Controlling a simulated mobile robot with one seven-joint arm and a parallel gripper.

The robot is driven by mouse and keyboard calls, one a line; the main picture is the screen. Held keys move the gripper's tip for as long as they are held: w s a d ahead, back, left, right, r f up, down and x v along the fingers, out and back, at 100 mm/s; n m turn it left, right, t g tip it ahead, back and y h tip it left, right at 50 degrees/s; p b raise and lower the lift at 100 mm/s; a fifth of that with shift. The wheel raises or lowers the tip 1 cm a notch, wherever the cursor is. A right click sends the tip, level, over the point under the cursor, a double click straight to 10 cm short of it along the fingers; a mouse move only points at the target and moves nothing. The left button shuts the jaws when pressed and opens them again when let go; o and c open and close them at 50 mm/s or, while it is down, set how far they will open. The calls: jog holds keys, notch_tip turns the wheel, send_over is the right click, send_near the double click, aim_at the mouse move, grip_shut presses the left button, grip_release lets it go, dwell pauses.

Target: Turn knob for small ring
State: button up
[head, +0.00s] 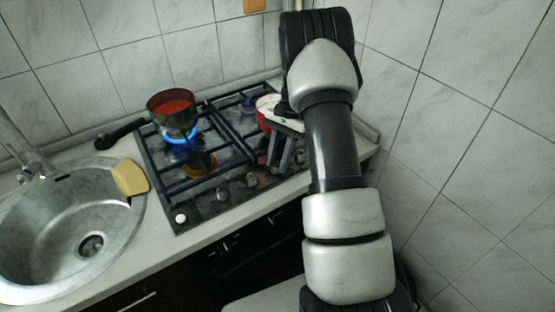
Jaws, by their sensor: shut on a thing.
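The gas hob (213,212) has a row of knobs along its front edge. A white knob (181,218) is at the left end, and dark grey knobs (223,194) and (250,180) sit further right. My gripper (277,168) points down at the right end of this row. Its fingers are shut on a knob, which they mostly hide. A blue flame (181,139) burns under the dark pot at the back left. The front left burner (199,164) shows no flame. I cannot tell which burner is the small ring; my arm hides part of the hob's right side.
A dark pot with red contents (172,108) stands over the flame, its handle pointing left. A red and white pot (266,112) stands at the right, close behind my gripper. Tiled walls enclose the corner.

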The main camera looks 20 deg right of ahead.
jog(key=o, duration=1.1)
jog(key=shift+c, duration=0.2)
jog(key=p+v, duration=0.1)
jog(key=v, duration=1.6)
jog(key=shift+d+r, duration=0.1)
jog(key=shift+r, duration=0.1)
jog(key=s+a+r+n+t+h+p, duration=0.1)
jog(key=s+a+r+n, duration=0.1)
jog(key=s+a+r, duration=0.3)
jog(key=s+a+r+n+t+p, duration=0.1)
jog(key=s+a+r, duration=0.1)
jog(key=r, duration=0.5)
jog(key=s+a+r+n+t+h+p, duration=0.1)
jog(key=s+a+r+n, duration=0.1)
jog(key=s+a+r, duration=0.3)
jog(key=s+a+n+t+h+p, duration=0.1)
jog(key=s+a+n+t, duration=0.1)
jog(key=s, duration=0.6)
jog(key=s+a+r+n+t+p, duration=0.1)
jog(key=s+a+n+t, duration=0.2)
jog(key=s, duration=0.6)
jog(key=shift+n+h, duration=0.4)
jog(key=shift+n, duration=0.3)
